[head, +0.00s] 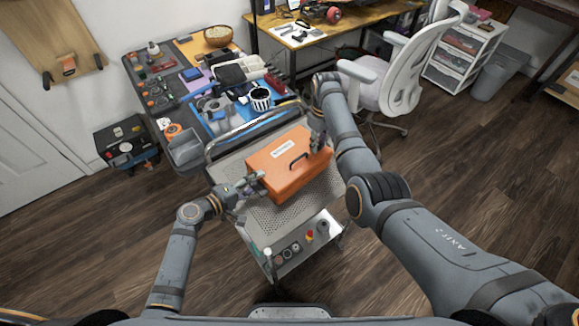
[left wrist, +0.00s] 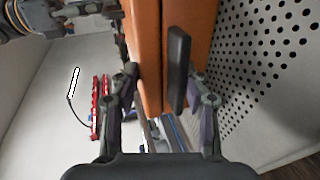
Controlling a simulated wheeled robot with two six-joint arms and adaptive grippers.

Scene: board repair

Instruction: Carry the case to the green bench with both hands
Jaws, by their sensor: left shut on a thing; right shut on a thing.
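The orange case (head: 283,178), with a white label and a dark handle, is over the perforated cart top (head: 262,217); I cannot tell whether it touches it. My left gripper (head: 254,183) is shut on the case's left end. In the left wrist view, the case's orange side (left wrist: 149,50) and a black bar (left wrist: 179,68) show between the fingers of my left gripper (left wrist: 165,100). My right gripper (head: 317,143) is shut on the case's right end, its fingertips partly hidden. I cannot make out a clearly green bench.
A cluttered workbench (head: 190,50) with tools and bins stands behind the cart. A white chair (head: 405,75) is to the right. A dark toolbox (head: 127,143) is at the left. Wood floor (head: 460,170) is clear at the right.

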